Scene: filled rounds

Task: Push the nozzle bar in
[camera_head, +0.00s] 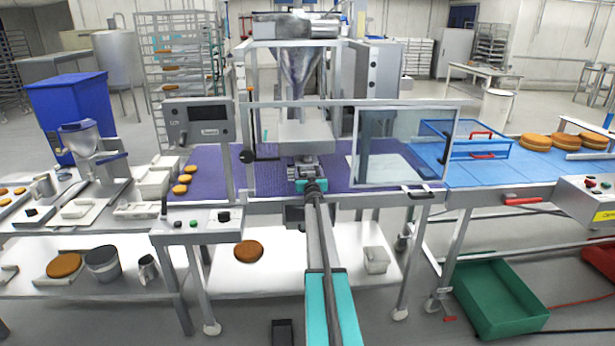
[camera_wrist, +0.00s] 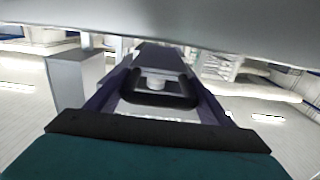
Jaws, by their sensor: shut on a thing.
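The filling machine stands in the middle of the head view, with a steel hopper (camera_head: 300,66) above a pale block (camera_head: 305,134). My gripper (camera_head: 306,172) is at the front of the machine, below that block and over the purple belt (camera_head: 240,165). In the wrist view my gripper (camera_wrist: 160,75) is shut on a dark piece with a black loop-shaped end, which I take to be the nozzle bar (camera_wrist: 158,99). A pale round part shows inside the loop. How far the bar sits in the machine is hidden.
A clear guard panel (camera_head: 393,145) stands right of my gripper, and a control screen (camera_head: 196,122) to the left. A blue frame with red handles (camera_head: 470,138) lies on the blue belt (camera_head: 490,176). A green crate (camera_head: 500,297) is on the floor at right.

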